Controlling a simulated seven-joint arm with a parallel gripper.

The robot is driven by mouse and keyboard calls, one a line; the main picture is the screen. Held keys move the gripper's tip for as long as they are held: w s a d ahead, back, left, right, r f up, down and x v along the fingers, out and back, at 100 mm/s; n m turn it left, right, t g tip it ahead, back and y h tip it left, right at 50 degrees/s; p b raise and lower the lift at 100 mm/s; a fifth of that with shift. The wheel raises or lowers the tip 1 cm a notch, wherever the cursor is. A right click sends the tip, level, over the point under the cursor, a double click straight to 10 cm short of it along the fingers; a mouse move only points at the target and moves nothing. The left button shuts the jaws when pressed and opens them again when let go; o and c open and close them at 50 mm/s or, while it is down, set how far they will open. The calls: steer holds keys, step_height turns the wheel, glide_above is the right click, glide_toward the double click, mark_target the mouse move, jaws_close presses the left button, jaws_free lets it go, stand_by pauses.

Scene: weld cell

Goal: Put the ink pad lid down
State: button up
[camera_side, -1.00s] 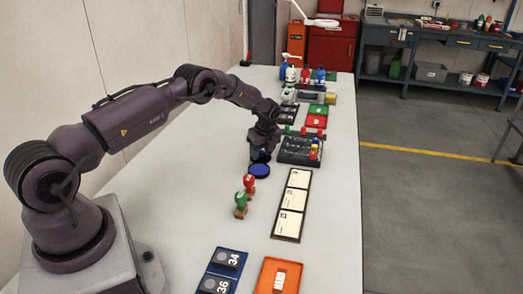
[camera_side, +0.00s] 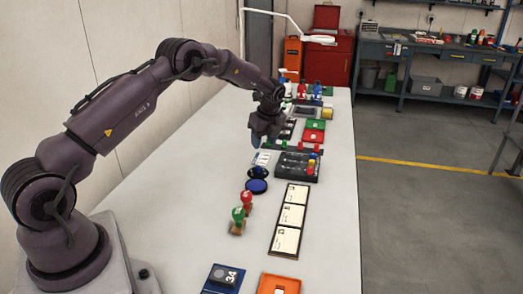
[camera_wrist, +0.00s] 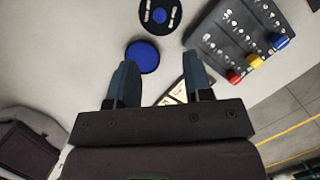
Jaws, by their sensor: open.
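Two round items lie next to each other on the table. One is a flat blue disc with a dark rim (camera_side: 257,186), also in the wrist view (camera_wrist: 142,56). Just behind it is a black disc with a blue centre and pale marks (camera_wrist: 160,14), also in the side view (camera_side: 259,172). I cannot tell for certain which is the ink pad lid. My gripper (camera_side: 258,143) is above the table, beyond the discs in the side view. In the wrist view its two fingers (camera_wrist: 160,68) are spread wide with nothing between them.
Red and green stamps (camera_side: 242,212) stand in front, beside a framed row of cards (camera_side: 290,219). Red and green pads (camera_side: 314,131) lie farther back.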

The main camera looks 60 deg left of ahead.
steer(key=s+d+r+n+t, duration=0.1)
steer(key=s+d+r+n, duration=0.3)
steer(key=r, duration=0.3)
steer(key=s+d+r+n+t+h, duration=0.1)
steer(key=s+d+r+n, duration=0.15)
steer(key=d+r, duration=0.45)
steer(key=s+d+r+n+t, duration=0.1)
steer(key=s+d+r+n, duration=0.15)
steer(key=s+r, duration=0.4)
steer(key=s+d+r+n+t+h, duration=0.1)
steer(key=s+d+n, duration=0.3)
steer(key=s, duration=0.5)
steer(key=s+d+r+n+t+h, duration=0.1)
steer(key=s+d+n, duration=0.4)
steer(key=s, duration=0.4)
steer(key=shift+s+d+r+t, duration=0.25)
steer(key=shift+s+d+t, duration=0.1)
steer(key=shift+d, duration=0.25)
